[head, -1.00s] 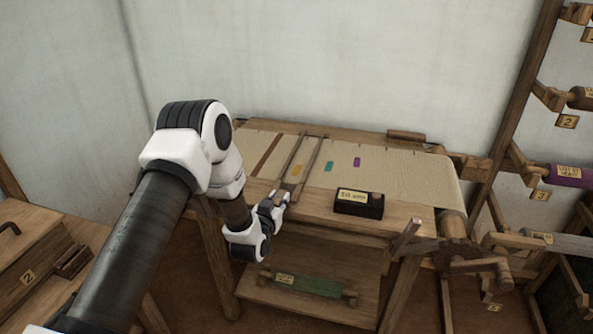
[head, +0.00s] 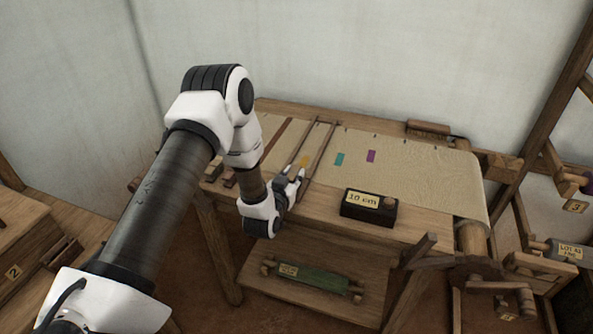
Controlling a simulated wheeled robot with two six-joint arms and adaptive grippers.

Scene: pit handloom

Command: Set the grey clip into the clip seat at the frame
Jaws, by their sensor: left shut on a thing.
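My left gripper (head: 293,184) is at the front edge of the loom, by the near end of the wooden frame (head: 322,154) that lies across the cloth. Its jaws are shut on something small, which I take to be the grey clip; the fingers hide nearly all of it. The clip seat cannot be made out; the gripper and wrist cover that part of the frame. My right gripper is not in view.
A black box labelled 10 cm (head: 369,208) stands on the loom's front board, right of the gripper. The beige cloth (head: 425,170) bears teal and purple patches. A green roll (head: 312,278) lies on the lower shelf. A brush-like block (head: 428,128) lies at the back.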

